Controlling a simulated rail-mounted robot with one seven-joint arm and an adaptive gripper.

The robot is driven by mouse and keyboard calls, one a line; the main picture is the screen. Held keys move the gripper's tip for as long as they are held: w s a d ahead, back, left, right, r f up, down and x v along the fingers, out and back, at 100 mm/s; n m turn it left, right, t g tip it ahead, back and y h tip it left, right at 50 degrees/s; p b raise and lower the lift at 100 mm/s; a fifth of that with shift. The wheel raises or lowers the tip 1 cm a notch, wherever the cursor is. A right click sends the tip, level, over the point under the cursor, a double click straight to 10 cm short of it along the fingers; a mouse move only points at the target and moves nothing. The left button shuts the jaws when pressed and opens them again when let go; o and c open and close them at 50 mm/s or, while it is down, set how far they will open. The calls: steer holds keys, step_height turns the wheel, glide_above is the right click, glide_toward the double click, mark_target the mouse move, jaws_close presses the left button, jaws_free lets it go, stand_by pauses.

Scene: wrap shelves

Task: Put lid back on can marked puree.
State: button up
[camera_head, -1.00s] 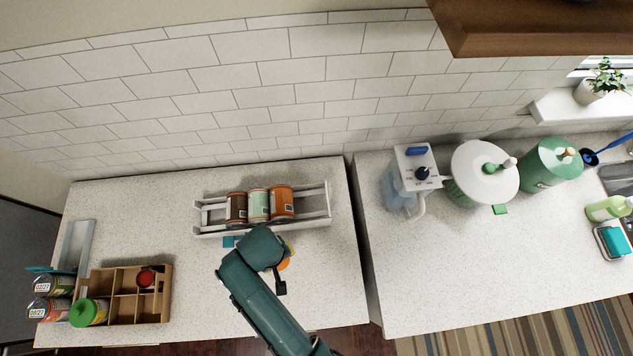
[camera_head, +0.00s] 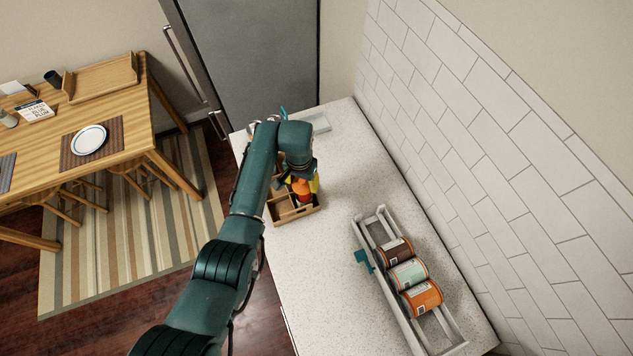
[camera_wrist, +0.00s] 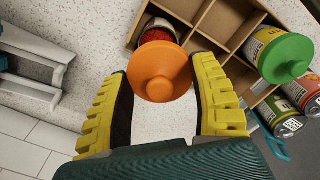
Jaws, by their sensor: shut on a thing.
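My gripper (camera_wrist: 160,88) has yellow ribbed fingers, shut on an orange lid (camera_wrist: 162,70) with a round knob. The lid also shows in the head view (camera_head: 300,186) below my wrist. A can with red contents (camera_wrist: 157,35) stands in a compartment of the wooden divided box (camera_wrist: 222,20). The lid overlaps this can in the wrist view; I cannot tell whether they touch. The lid hides much of the can, and I cannot read a puree mark on it.
A grey rack (camera_head: 447,340) holds brown, mint and orange cans lying down. A teal object (camera_head: 363,261) is beside it. The counter between box and rack is clear.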

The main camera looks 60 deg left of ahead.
step_height(320, 180, down, 5)
steer(key=b, duration=0.4)
steer(key=shift+d+r, duration=0.15)
steer(key=shift+f+b, duration=0.6)
steer(key=shift+f, duration=0.15)
steer(key=shift+r+p, duration=0.1)
steer(key=shift+p, duration=0.25)
steer(key=shift+f, duration=0.25)
stand_by(1.4)
steer(key=o, duration=0.9)
steer(key=shift+c, duration=0.2)
steer(key=shift+o, duration=0.4)
